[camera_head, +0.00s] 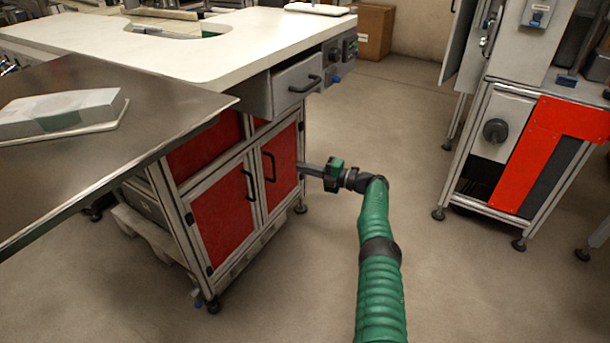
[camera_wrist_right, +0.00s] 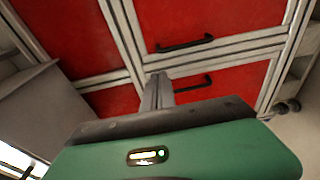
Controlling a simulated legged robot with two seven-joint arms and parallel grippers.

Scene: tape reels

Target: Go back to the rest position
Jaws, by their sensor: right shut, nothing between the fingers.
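My right arm comes in from the bottom of the head view in a green ribbed sleeve. My right gripper (camera_head: 310,170) is in front of the red cabinet doors, with its fingers together and empty. In the right wrist view the shut fingers (camera_wrist_right: 158,92) point toward the red doors and their black handles. I cannot tell from these views whether the fingertips touch the cabinet. My left gripper is in neither view.
A workbench with a white top (camera_head: 190,50) stands over red cabinet doors (camera_head: 222,200). A dark metal table (camera_head: 160,105) holds a grey and green block (camera_head: 62,112) at left. A machine with a red panel (camera_head: 535,150) stands at right. The floor (camera_head: 450,270) between is clear.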

